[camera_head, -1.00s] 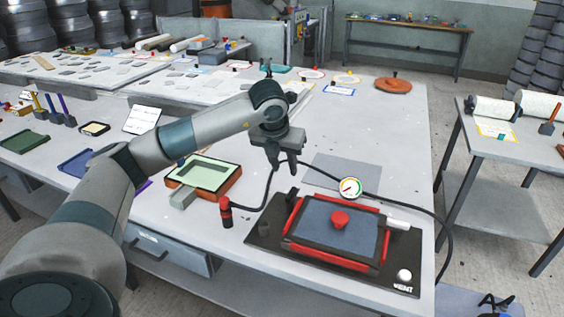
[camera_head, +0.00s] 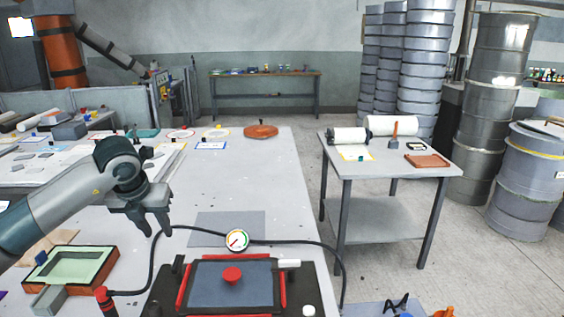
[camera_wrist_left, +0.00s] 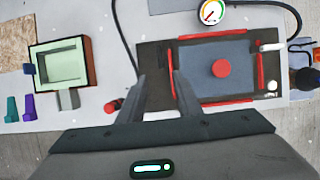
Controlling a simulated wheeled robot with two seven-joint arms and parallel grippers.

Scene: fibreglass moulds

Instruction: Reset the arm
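My left gripper (camera_head: 157,233) hangs above the table (camera_head: 265,187) in the head view, fingers pointing down. In the left wrist view its two fingers (camera_wrist_left: 160,90) stand apart with nothing between them. Below and to the right of it is a black board with a red-framed blue panel (camera_head: 232,283) and a red knob (camera_head: 233,275); the panel also shows in the left wrist view (camera_wrist_left: 203,75). A gauge (camera_head: 236,240) on a black hose stands behind the panel. My right gripper is in neither view.
An orange mould with a pale green inside (camera_head: 82,266) lies at the left, near a red hose end (camera_head: 104,299). A side table (camera_head: 372,170) with white rolls stands at the right. Drums (camera_head: 490,110) stand beyond it. The table behind the gauge is mostly clear.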

